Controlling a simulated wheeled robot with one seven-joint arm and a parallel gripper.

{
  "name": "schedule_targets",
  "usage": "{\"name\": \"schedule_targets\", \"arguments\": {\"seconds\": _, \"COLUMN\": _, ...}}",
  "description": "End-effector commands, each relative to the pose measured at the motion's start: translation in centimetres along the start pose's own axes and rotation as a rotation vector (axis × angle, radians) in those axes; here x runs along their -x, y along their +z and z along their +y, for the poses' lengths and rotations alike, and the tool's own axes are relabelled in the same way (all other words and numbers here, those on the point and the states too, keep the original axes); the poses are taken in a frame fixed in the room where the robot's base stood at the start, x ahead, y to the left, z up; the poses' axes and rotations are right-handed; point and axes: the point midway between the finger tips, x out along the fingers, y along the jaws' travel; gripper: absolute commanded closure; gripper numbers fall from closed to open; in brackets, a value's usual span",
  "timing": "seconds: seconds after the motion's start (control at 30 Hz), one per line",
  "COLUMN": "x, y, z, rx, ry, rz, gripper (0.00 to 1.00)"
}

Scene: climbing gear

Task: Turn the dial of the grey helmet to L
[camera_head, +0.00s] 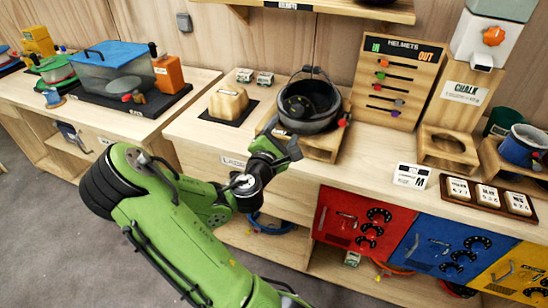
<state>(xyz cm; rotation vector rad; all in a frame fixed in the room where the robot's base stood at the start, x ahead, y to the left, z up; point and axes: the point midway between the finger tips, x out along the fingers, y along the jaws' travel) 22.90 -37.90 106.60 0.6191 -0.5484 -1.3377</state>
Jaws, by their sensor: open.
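The grey helmet (322,124) rests open side up on a wooden stand (322,155) on the counter, with a strap or handle arching above it. Dark padding shows inside it, and a small red part (344,120) sits at its right side. I cannot make out the dial or its letters from here. My gripper (284,138) is open at the helmet's front left, overlapping the helmet's lower edge and the stand in the picture. I cannot tell whether it touches either.
A tan block (228,103) on a black mat stands to the left. A card marked M (411,176) and a tray of labelled cards (488,196) lie to the right. The HELMETS board (398,75) and CHALK dispenser (462,92) stand behind. Bare counter lies right of the stand.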

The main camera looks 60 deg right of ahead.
Motion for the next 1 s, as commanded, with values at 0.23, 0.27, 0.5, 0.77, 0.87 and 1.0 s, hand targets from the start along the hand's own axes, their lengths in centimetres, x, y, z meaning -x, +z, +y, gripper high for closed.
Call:
{"name": "schedule_targets", "arguments": {"seconds": 0.23, "x": 2.7, "y": -0.9, "z": -0.2, "rx": -0.018, "ry": 0.013, "rz": 0.007, "gripper": 0.33}}
{"name": "schedule_targets", "arguments": {"seconds": 0.27, "x": 3.0, "y": -0.8, "z": -0.2, "rx": -0.018, "ry": 0.012, "rz": 0.005, "gripper": 0.33}}
{"name": "schedule_targets", "arguments": {"seconds": 0.5, "x": 5.3, "y": -0.7, "z": -0.3, "rx": -0.012, "ry": 0.004, "rz": 0.014, "gripper": 0.33}}
{"name": "schedule_targets", "arguments": {"seconds": 0.77, "x": 6.6, "y": -0.5, "z": -0.4, "rx": -0.009, "ry": -0.003, "rz": 0.014, "gripper": 0.33}}
{"name": "schedule_targets", "arguments": {"seconds": 0.87, "x": 6.7, "y": -0.3, "z": -0.4, "rx": -0.008, "ry": -0.006, "rz": 0.013, "gripper": 0.33}}
{"name": "schedule_targets", "arguments": {"seconds": 1.0, "x": 6.7, "y": -0.3, "z": -0.4, "rx": -0.007, "ry": -0.006, "rz": 0.012, "gripper": 0.33}}
